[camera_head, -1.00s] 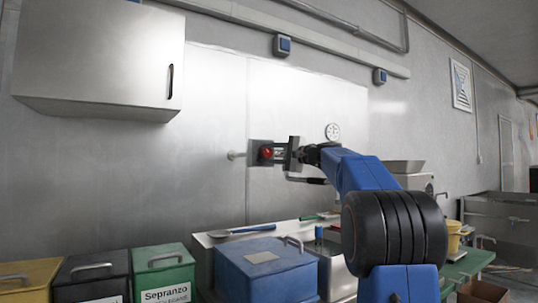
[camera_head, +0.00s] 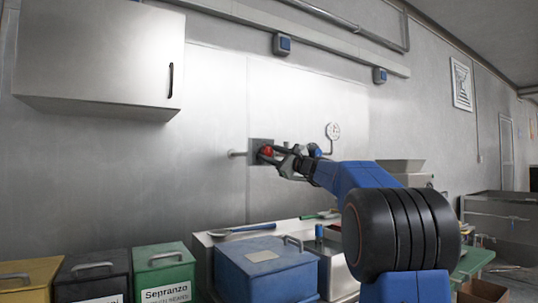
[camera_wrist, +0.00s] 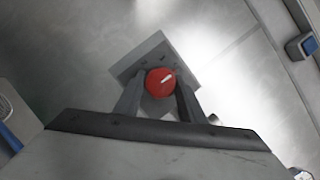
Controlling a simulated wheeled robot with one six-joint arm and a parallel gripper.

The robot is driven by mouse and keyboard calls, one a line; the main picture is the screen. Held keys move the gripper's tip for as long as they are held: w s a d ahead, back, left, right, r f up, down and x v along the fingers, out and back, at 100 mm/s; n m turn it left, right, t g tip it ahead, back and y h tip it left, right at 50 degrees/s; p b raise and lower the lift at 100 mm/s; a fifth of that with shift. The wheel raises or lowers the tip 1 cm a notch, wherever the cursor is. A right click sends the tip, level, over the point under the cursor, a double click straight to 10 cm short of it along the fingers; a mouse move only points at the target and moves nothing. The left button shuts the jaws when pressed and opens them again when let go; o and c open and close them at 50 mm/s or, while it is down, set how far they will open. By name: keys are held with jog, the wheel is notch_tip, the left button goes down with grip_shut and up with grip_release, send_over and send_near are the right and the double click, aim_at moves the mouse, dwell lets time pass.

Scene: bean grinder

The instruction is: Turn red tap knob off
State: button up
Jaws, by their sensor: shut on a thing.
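The red tap knob (camera_head: 266,151) sits on a square grey plate (camera_head: 256,158) on the metal wall, in the middle of the head view. It also shows in the wrist view as a round red knob (camera_wrist: 160,82) with a white mark on its face. My gripper (camera_head: 273,156) reaches in from the right at the knob's height. In the wrist view its two fingers (camera_wrist: 159,98) stand on either side of the knob and are shut on it. The white mark runs at a slant in that view. Part of the knob's lower side is hard to make out.
A blue knob (camera_head: 315,150) shows just behind my gripper, with a round gauge (camera_head: 333,131) to its right. A wall cabinet (camera_head: 98,58) hangs at upper left. Below stand a blue bin (camera_head: 266,268), a green bin (camera_head: 165,272) and a counter.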

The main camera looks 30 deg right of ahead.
jog(key=shift+f, duration=0.1)
dwell(0.3)
jog(key=o, duration=1)
jog(key=shift+o, duration=0.2)
jog(key=v, duration=1.7)
jog(key=shift+s, duration=0.2)
